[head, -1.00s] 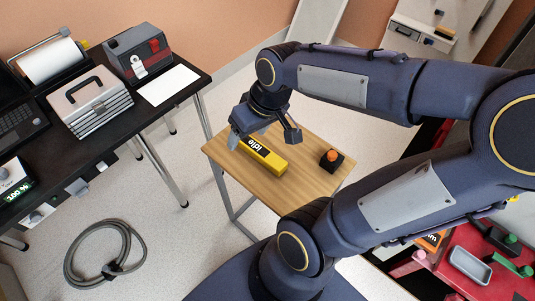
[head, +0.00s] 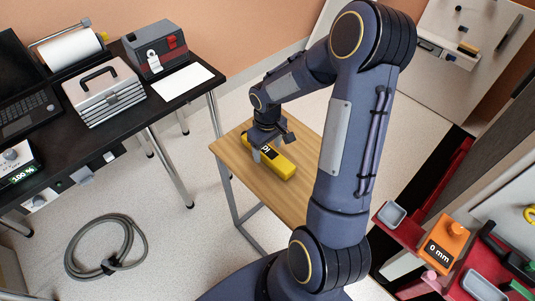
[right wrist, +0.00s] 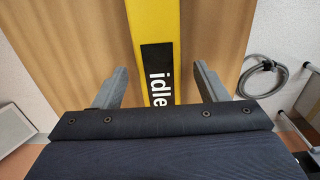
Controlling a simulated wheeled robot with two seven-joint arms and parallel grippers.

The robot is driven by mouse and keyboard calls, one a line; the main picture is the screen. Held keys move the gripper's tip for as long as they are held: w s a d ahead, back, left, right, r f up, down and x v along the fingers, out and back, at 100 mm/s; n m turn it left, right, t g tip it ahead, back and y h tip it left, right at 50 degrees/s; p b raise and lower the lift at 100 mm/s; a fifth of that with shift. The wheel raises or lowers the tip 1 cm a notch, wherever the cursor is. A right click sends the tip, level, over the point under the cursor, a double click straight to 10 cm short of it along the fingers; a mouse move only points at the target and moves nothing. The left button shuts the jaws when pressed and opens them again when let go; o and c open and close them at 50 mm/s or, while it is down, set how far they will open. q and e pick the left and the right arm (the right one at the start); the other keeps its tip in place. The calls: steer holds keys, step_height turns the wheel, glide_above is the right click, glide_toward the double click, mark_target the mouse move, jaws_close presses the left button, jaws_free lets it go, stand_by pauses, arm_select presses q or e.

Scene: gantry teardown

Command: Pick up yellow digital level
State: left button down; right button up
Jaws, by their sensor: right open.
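The yellow digital level (head: 284,169) lies on a small wooden table (head: 236,160); a black display on it reads "idle" in the right wrist view. My right gripper (head: 272,148) is open over the level, near its far end. In the right wrist view the yellow level (right wrist: 153,22) runs between the two spread fingers of my right gripper (right wrist: 160,78), with a gap on each side. Whether the fingers reach down beside it I cannot tell. My right arm hides part of the table. My left gripper is not in view.
A black bench at left holds a toolbox (head: 104,95), a grey-red device (head: 154,50) and a paper sheet (head: 183,82). A coiled hose (head: 106,247) lies on the floor. At right, a red surface holds an orange "0 mm" device (head: 444,244) and grey trays.

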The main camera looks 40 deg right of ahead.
steer(key=shift+f, duration=0.95)
steer(key=shift+c, duration=0.3)
steer(key=shift+w, duration=0.1)
steer(key=c, duration=1.2)
steer(key=shift+r, duration=0.1)
